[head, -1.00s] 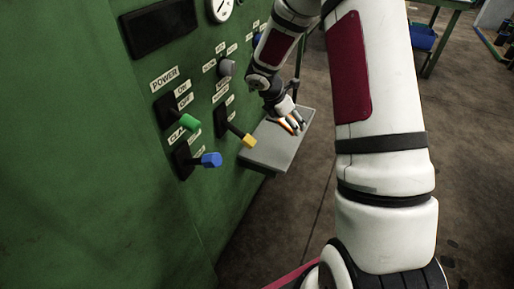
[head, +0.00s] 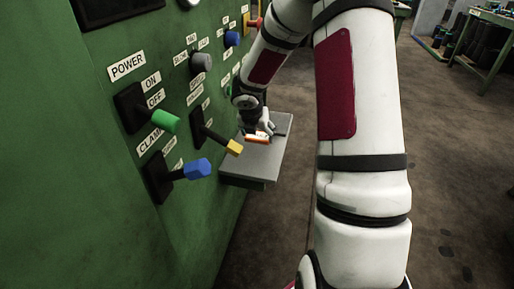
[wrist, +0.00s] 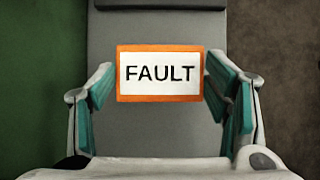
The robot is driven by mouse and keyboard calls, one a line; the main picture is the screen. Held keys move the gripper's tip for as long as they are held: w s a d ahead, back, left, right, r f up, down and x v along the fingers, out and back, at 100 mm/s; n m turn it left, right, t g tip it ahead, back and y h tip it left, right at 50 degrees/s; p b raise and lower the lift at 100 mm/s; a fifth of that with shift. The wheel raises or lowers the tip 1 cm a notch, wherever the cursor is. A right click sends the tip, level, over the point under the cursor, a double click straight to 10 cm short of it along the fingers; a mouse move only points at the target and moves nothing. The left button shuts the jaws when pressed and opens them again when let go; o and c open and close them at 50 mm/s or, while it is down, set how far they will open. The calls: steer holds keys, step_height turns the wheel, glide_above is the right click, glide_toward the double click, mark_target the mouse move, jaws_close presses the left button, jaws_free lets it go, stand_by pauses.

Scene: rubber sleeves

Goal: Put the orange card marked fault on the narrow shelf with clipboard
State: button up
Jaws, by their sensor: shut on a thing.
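The orange-bordered card (wrist: 160,90) has a white face with the black word FAULT and lies square between my fingertips in the wrist view. My gripper (wrist: 160,75) is shut on it by its left and right edges, with teal pads on both sides. In the head view the card (head: 257,138) shows as a small orange-and-white piece under my gripper (head: 262,132). Both are over the grey narrow shelf (head: 248,170) on the green panel's side. I cannot tell whether the card touches the shelf. I cannot make out a clipboard clearly.
The green panel (head: 205,225) rises on the left, with green (head: 165,121), blue (head: 197,168) and yellow (head: 234,147) handles standing out near the shelf. Open floor (head: 275,225) lies right of the shelf. A workbench (head: 490,40) stands far back right.

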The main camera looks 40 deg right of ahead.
mark_target(257, 139)
steer(key=shift+f+b, duration=1.15)
steer(key=shift+f, duration=0.75)
steer(key=shift+f, duration=0.1)
steer(key=o, duration=1.1)
